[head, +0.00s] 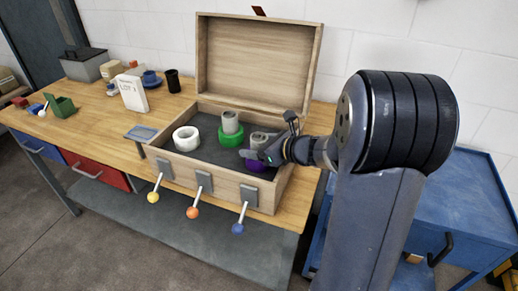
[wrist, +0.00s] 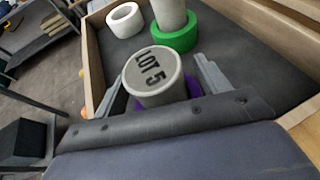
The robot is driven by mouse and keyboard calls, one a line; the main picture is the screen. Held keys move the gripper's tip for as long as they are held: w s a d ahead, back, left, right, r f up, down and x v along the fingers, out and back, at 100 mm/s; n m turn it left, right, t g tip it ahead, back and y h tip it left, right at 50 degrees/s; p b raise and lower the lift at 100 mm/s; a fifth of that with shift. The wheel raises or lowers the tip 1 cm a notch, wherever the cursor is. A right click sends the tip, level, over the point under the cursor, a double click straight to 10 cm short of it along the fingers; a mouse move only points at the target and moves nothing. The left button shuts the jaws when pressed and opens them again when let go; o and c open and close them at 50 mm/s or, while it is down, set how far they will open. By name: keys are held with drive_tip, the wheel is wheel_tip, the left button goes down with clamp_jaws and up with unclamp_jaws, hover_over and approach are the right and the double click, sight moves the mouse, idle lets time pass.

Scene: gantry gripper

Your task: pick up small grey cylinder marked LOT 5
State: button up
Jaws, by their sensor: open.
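The small grey cylinder marked LOT 5 (wrist: 152,76) stands in the open wooden box, its marked top facing my wrist camera. In the head view the grey cylinder (head: 259,137) is partly hidden by my gripper. A purple ring (wrist: 193,84) shows around its lower part; in the head view the purple ring (head: 256,166) shows below my gripper. My gripper (head: 264,156) is open; in the wrist view its fingers (wrist: 160,78) lie on either side of the cylinder, with a gap visible on the right. Contact on the left I cannot tell.
A second grey cylinder (head: 231,119) stands in a green ring (head: 231,138), close behind. A white ring (head: 186,138) lies at the left in the box. The box's front wall (head: 215,180) and raised lid (head: 258,62) bound the space. Levers with coloured knobs (head: 193,212) hang in front.

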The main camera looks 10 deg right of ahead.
drive_tip(key=shift+w+a+f, duration=0.3)
drive_tip(key=shift+w+a, duration=0.1)
drive_tip(key=shift+w, duration=0.15)
drive_tip(key=shift+c, duration=0.4)
drive_tip(key=c, duration=1.3)
